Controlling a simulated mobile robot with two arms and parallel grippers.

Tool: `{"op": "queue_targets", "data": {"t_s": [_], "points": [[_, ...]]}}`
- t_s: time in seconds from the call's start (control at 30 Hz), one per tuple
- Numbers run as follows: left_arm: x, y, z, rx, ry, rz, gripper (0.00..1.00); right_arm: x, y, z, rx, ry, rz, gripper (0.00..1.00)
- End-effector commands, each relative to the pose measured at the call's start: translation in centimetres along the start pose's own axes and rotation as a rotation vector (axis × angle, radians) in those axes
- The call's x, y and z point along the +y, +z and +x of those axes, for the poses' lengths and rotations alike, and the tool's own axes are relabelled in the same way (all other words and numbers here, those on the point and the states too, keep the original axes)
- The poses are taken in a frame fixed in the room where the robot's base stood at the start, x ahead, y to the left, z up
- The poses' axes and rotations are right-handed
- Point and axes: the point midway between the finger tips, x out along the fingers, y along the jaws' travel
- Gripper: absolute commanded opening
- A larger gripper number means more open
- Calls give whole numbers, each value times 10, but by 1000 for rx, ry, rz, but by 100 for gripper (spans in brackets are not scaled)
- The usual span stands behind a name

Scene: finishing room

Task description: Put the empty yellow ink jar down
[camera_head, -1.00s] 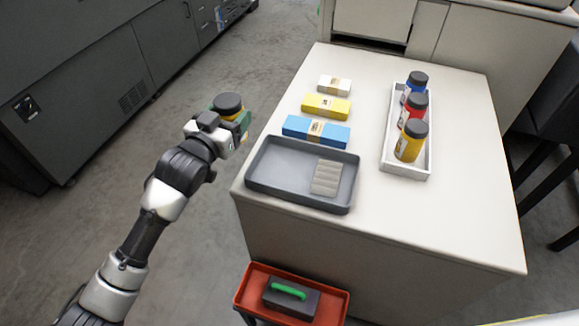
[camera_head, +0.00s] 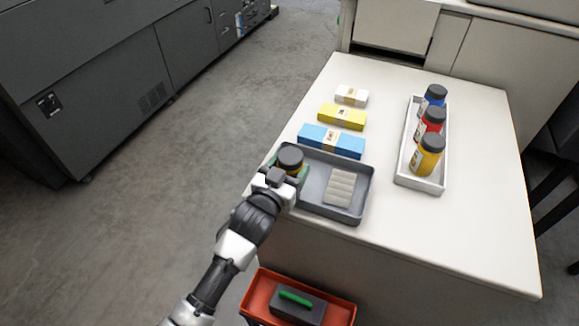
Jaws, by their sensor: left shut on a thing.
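My left gripper (camera_head: 284,175) is shut on a jar (camera_head: 290,160) with a dark lid. A little yellow shows below the lid; the gripper hides most of the jar. The jar is upright at the left end of the grey tray (camera_head: 352,210). I cannot tell whether it touches the tray. Another yellow jar (camera_head: 427,158) with a dark lid stands in the white tray (camera_head: 420,185) on the right, in front of a red jar (camera_head: 431,124) and a blue jar (camera_head: 433,98). My right gripper is not in view.
A ridged light block (camera_head: 340,188) lies in the grey tray's right part. Blue (camera_head: 317,138), yellow (camera_head: 334,115) and white (camera_head: 350,95) banded packs lie behind it. The table's right side (camera_head: 480,200) is clear.

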Motion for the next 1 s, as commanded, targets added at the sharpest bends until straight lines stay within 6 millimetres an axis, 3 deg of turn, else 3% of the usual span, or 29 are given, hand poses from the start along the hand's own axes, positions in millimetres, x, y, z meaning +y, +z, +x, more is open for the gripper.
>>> {"op": "queue_targets", "data": {"t_s": [0.27, 0.3, 0.43, 0.77, 1.0], "points": [[0, 3, 0, 1, 0, -1, 38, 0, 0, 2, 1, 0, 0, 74], [0, 2, 0, 1, 0, -1, 70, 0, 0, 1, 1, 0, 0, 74], [0, 2, 0, 0, 0, -1, 89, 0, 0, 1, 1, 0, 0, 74], [0, -3, 0, 0, 0, 0, 89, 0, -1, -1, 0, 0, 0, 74], [0, 1, -40, -2, 0, -2, 89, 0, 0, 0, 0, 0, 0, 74]]}}
